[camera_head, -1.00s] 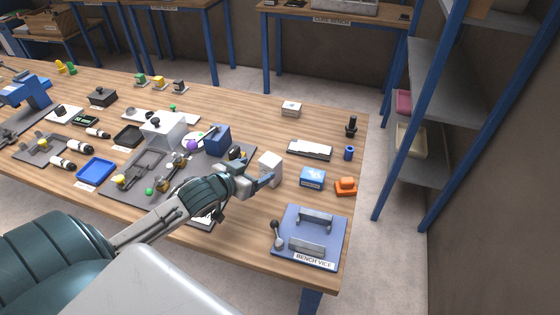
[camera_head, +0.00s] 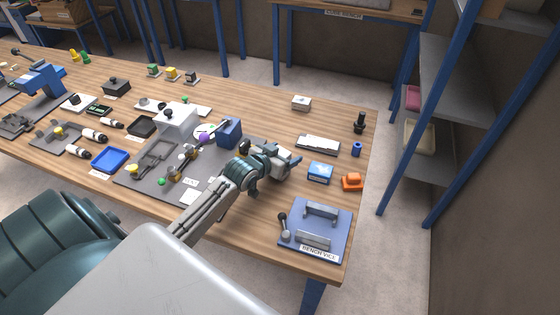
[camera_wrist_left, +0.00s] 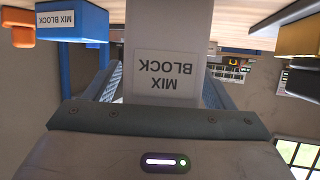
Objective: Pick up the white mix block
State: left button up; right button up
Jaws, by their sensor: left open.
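The white mix block (camera_wrist_left: 168,35) stands between the two fingers of my left gripper in the left wrist view, its "MIX BLOCK" label facing the camera upside down. My left gripper (camera_head: 290,162) is open around the block, with a finger on each side; whether either finger touches it I cannot tell. In the head view the gripper and wrist hide most or all of the block. A blue mix block (camera_head: 319,172) sits to the right of the gripper on the bench; it also shows at the upper left of the left wrist view (camera_wrist_left: 72,22). My right gripper is not in view.
The bench vice (camera_head: 316,228) on its blue plate is at the front right, with an orange part (camera_head: 352,182) behind it. A blue cylinder (camera_head: 356,149) and a white labelled tray (camera_head: 318,143) lie farther back. A grey mat (camera_head: 140,184) with parts is to the left.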

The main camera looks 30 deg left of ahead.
pick_arm(q)
jog(key=c, duration=1.1)
